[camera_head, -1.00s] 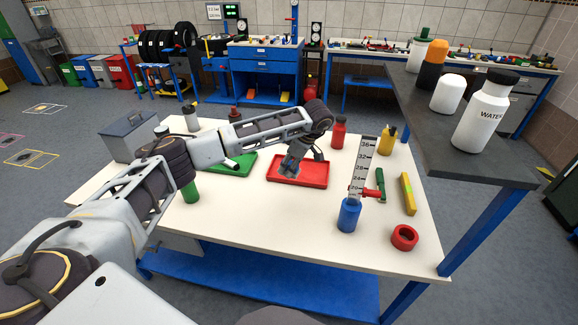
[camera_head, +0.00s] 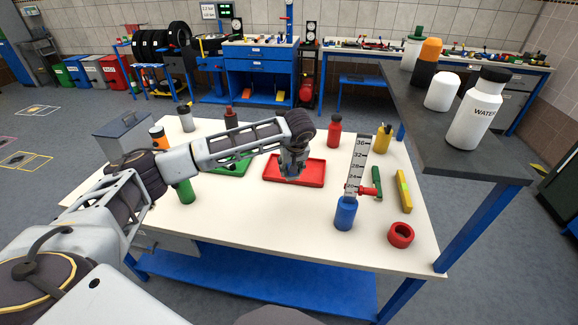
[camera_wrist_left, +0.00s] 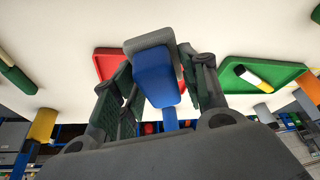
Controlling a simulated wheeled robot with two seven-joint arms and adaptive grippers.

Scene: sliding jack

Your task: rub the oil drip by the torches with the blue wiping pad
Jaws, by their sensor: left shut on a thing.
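My left gripper (camera_head: 292,168) reaches down over the red tray (camera_head: 313,180) on the white workbench. In the left wrist view its fingers (camera_wrist_left: 160,100) are closed around a blue pad with a grey part (camera_wrist_left: 155,78), which looks like the wiping pad. The pad is mostly hidden by the gripper in the head view. A grey cylinder with a dark end (camera_head: 186,121) and an orange and black one (camera_head: 159,138) stand at the bench's back left; they may be the torches. I cannot make out an oil drip. My right gripper is not in view.
A green tray (camera_head: 237,168) lies left of the red one, partly behind my arm. A dark shelf (camera_head: 440,150) with bottles overhangs the right side.

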